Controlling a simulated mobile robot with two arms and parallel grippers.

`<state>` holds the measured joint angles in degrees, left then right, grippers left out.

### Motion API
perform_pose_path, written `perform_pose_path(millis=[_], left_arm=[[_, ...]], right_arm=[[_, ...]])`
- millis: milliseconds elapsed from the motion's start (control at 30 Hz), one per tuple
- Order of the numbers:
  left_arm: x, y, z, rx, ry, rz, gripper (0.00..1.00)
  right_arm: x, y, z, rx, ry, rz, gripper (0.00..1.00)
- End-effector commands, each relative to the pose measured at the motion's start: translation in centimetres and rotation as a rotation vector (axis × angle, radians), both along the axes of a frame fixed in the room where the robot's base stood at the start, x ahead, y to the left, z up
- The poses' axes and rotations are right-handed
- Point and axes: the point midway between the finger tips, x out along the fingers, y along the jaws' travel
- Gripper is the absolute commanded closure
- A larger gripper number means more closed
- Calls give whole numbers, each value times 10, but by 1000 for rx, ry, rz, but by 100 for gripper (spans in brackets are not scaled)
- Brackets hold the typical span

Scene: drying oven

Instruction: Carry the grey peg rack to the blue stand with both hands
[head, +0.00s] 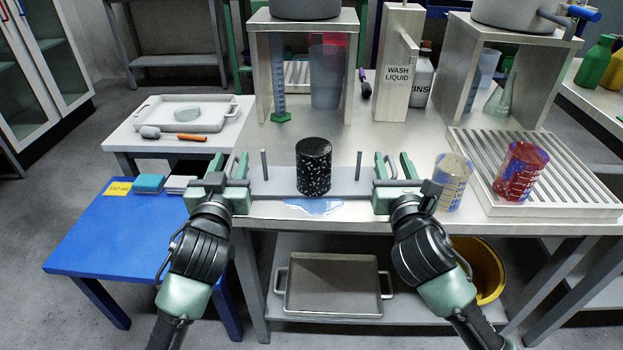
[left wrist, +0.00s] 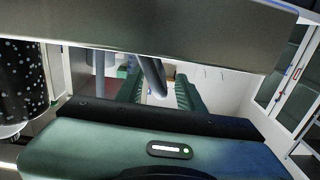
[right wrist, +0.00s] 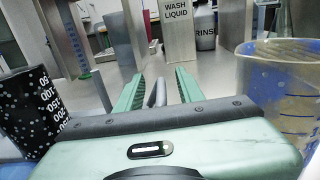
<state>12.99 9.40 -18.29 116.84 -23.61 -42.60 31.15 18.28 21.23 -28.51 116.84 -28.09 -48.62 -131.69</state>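The grey peg rack (head: 274,187) lies along the front of the metal bench, with upright pegs and a handle at each end. A black speckled cylinder (head: 313,168) stands upright at its middle; I cannot tell how it is seated. My left gripper (head: 228,163) is at the rack's left end, fingers apart on either side of the left handle (left wrist: 152,75). My right gripper (head: 395,165) is at the right end, fingers apart around the right handle (right wrist: 155,92). Gaps show beside both handles. The blue stand (head: 95,232) is a low table at the left.
A beaker (head: 453,182) stands close right of my right gripper. A puddle (head: 315,205) lies before the cylinder. A white table with a tray (head: 226,112) is behind left.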

Motion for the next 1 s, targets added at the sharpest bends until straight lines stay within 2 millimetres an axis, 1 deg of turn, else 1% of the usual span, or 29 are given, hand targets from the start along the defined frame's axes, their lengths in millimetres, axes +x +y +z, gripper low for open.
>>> perform_pose_path(millis=[33,67,100,200,1000], left_arm=[[0,0,0,0,0,0,62],[0,0,0,0,0,0,65],[0,0,0,0,0,0,76],[0,0,0,1,1,0,100],[0,4,-1,5,3,9,100]], right_arm=[[0,0,0,0,0,0,62],[0,0,0,0,0,0,65],[0,0,0,0,0,0,76],[0,0,0,0,0,-1,100],[0,-4,-1,-5,2,-9,100]])
